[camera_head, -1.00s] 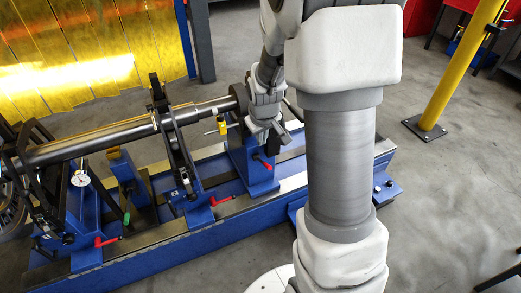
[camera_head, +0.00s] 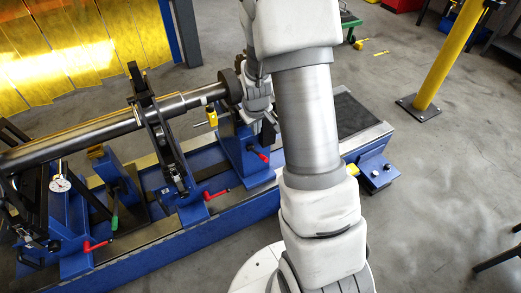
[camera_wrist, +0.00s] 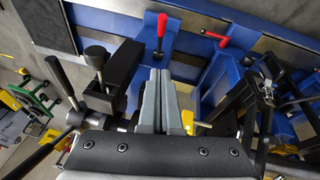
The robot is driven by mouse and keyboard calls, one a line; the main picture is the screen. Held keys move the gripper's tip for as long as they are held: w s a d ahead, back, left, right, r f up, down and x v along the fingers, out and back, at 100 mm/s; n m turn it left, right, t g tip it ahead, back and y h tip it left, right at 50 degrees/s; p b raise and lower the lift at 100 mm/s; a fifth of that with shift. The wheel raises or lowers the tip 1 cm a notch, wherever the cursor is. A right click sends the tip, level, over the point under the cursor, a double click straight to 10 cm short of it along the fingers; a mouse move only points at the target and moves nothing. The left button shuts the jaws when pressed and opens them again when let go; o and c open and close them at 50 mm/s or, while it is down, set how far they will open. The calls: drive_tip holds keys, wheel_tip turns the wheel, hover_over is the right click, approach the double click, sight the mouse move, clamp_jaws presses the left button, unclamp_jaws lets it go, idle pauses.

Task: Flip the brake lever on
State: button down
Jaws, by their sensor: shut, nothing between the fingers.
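Several red-handled levers show on the blue rotor bench. One red lever (camera_head: 258,154) is on the right-hand blue stand, and others are the middle lever (camera_head: 216,194) and the left lever (camera_head: 97,245). Which one is the brake lever I cannot tell. My gripper (camera_head: 265,122) is beside the right end of the rotor shaft (camera_head: 125,124), above the right stand. In the wrist view its grey fingers (camera_wrist: 158,100) are together and empty. An upright red lever (camera_wrist: 162,28) is ahead of them, with a gap between. A black lever with a rounded handle (camera_wrist: 60,78) is left.
The blue bench (camera_head: 180,248) carries black bearing arms (camera_head: 158,130) and a dial gauge (camera_head: 60,184), close to my arm. A yellow post (camera_head: 445,60) stands on the right. The grey floor at right is largely clear.

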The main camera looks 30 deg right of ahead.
drive_tip(key=b, duration=0.3)
hover_over(261, 155)
wheel_tip(261, 155, down, 12)
drive_tip(key=shift+s+a+f+b, duration=0.3)
drive_tip(key=shift+s+f, duration=0.2)
drive_tip(key=shift+s, duration=0.05)
drive_tip(key=shift+f, duration=0.1)
